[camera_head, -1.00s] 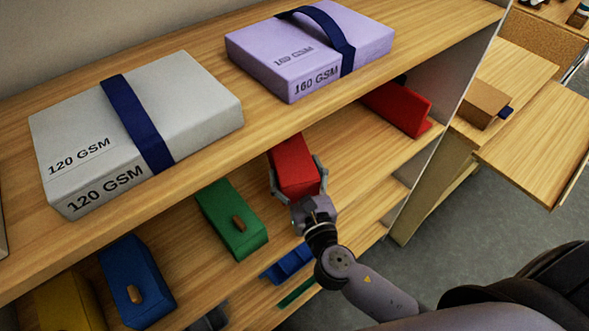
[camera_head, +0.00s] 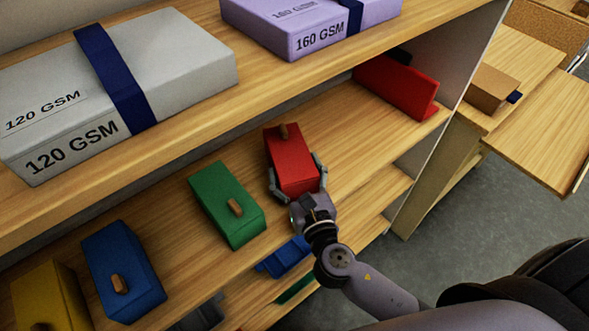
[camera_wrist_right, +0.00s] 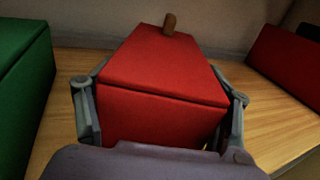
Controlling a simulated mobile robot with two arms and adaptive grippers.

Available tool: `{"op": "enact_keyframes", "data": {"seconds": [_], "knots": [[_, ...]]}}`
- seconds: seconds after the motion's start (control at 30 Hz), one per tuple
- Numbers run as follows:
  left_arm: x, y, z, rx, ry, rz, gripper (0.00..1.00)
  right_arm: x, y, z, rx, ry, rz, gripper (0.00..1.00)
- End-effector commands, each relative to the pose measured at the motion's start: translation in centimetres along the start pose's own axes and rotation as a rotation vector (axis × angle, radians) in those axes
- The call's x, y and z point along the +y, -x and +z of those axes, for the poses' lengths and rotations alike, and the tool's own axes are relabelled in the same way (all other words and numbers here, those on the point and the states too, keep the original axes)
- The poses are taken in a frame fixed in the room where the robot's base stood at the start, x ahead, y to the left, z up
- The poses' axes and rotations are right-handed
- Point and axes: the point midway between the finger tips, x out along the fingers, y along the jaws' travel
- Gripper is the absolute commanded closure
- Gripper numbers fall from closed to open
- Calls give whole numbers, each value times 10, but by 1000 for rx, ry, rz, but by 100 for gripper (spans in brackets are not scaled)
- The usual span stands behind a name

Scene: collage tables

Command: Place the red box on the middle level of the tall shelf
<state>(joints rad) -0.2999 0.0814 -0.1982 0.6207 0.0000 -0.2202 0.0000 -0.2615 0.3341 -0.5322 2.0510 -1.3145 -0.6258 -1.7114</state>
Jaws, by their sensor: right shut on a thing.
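The red box (camera_head: 291,160) has a lid with a brown knob and is on the middle level of the tall shelf (camera_head: 345,130), right of the green box. My right gripper (camera_head: 297,186) is shut on the red box, with one finger on each side. In the right wrist view the red box (camera_wrist_right: 160,85) fills the middle, between the fingers of my right gripper (camera_wrist_right: 160,118). It looks upright at the shelf board; whether its base touches the board is hidden. My left gripper is not in view.
Green (camera_head: 227,205), blue (camera_head: 122,272) and yellow (camera_head: 50,297) boxes stand to the left on the same level. A red L-shaped piece (camera_head: 400,85) stands to the right. The upper board with grey (camera_head: 180,60) and lilac (camera_head: 290,28) paper packs hangs above. Bare board lies between the red things.

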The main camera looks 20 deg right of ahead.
Motion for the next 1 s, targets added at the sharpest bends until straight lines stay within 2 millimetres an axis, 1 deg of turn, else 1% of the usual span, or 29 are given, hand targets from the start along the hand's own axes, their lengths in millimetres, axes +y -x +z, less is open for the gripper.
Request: {"op": "enact_keyframes", "data": {"seconds": [0.6,0.63,0.9,1.0], "knots": [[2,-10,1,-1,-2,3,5,0,0,-12,-1,0,0,61],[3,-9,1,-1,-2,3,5,0,0,-11,-1,-1,0,26],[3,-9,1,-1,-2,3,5,0,0,-11,0,0,0,8],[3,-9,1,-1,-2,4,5,0,0,-11,0,0,0,3]]}}
